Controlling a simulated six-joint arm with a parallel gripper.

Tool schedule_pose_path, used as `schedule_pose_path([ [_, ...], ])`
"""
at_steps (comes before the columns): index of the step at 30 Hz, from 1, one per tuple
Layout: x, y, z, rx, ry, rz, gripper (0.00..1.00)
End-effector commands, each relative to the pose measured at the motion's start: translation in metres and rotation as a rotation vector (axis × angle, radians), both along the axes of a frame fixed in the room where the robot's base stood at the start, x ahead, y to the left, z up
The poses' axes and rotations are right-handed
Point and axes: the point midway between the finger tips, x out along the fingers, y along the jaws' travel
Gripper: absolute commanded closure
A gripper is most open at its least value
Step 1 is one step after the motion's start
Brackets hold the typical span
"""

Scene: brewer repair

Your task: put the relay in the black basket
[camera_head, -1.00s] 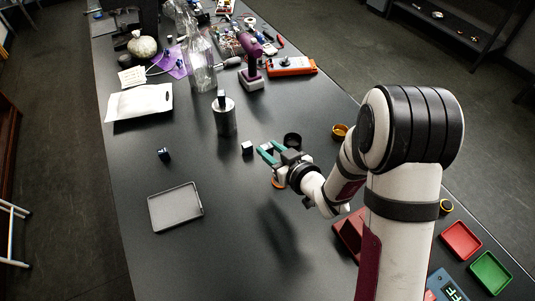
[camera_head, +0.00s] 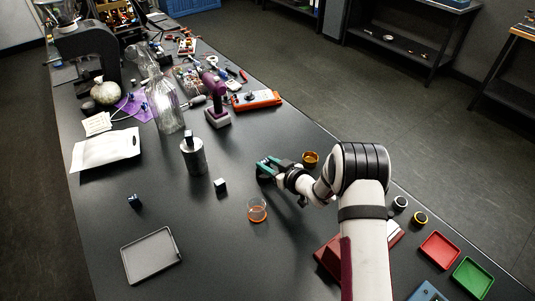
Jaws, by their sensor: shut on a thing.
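My gripper (camera_head: 266,168), with green fingertips, is right of the table's middle. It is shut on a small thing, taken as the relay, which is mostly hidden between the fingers. The black basket, a small round dark container, is at or just behind the fingertips and largely covered by them. I cannot tell whether the held thing is above the basket or inside it. A small white-and-black cube (camera_head: 221,186) stands on the table left of my gripper.
A clear cup with an orange base (camera_head: 257,211) stands in front of my gripper. An amber cup (camera_head: 310,159) is just behind my wrist. A metal cylinder (camera_head: 193,157), a grey tray (camera_head: 151,256) and a small dark-blue block (camera_head: 134,201) are to the left.

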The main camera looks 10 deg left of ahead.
Motion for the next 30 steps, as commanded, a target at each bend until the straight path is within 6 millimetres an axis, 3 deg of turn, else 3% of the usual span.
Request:
schedule_pose_path([
  [7, 0.0, 0.0, -0.027, 0.0, 0.0, 0.0, 1.0],
  [17, 0.0, 0.0, -0.03, 0.0, -0.001, 0.0, 1.0],
  [18, 0.0, 0.0, -0.03, 0.0, -0.001, 0.0, 0.6],
  [21, 0.0, 0.0, -0.03, 0.0, -0.001, 0.0, 0.42],
  [24, 0.0, 0.0, -0.03, 0.0, -0.001, 0.0, 0.29],
  [30, 0.0, 0.0, -0.03, 0.0, -0.001, 0.0, 0.29],
])
